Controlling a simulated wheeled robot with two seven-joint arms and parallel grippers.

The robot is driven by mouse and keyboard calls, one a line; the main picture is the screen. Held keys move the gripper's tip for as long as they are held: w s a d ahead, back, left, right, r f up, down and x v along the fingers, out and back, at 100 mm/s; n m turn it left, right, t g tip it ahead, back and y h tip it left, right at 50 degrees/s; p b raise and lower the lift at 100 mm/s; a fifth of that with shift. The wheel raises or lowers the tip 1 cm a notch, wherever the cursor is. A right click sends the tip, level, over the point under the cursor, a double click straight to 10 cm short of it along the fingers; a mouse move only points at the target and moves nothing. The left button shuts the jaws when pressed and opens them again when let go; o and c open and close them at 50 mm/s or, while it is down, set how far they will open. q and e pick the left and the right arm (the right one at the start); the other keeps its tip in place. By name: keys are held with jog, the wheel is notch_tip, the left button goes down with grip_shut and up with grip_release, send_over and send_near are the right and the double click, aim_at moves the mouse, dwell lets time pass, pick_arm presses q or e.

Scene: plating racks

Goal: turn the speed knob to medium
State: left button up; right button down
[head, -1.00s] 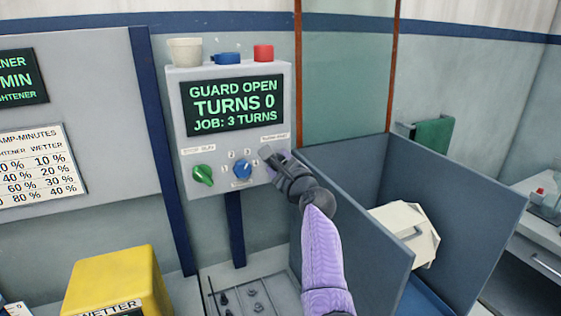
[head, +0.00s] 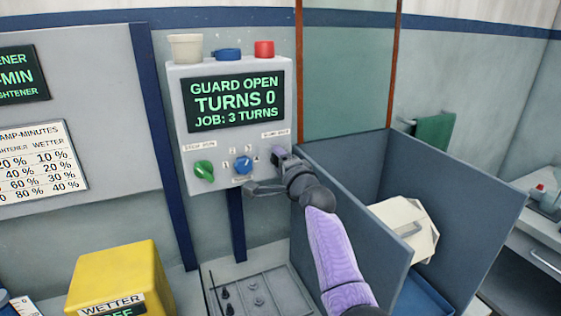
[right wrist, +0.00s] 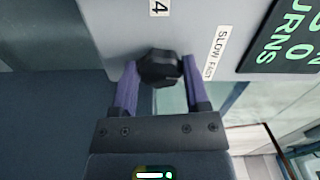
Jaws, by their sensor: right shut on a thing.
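The speed knob (right wrist: 160,68) is dark and faceted, beside a white SLOW/FAST label (right wrist: 217,55) in the right wrist view. It sits on the grey control panel (head: 180,100). My right gripper (right wrist: 160,72) is shut on the knob, with one purple finger on each side. In the head view my right gripper (head: 278,155) is at the panel's lower right and hides the knob. The knob's exact pointer setting cannot be read. My left gripper is not in view.
A green knob (head: 204,171) and a blue numbered knob (head: 243,166) sit left of my gripper. The screen (head: 234,101) reads GUARD OPEN, TURNS 0, JOB: 3 TURNS. A blue-grey bin wall (head: 345,215) stands close beside my right arm.

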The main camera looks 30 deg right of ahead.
jog(key=shift+f+n, duration=0.15)
jog(key=shift+n, duration=0.55)
jog(key=shift+c, duration=0.4)
grip_release()
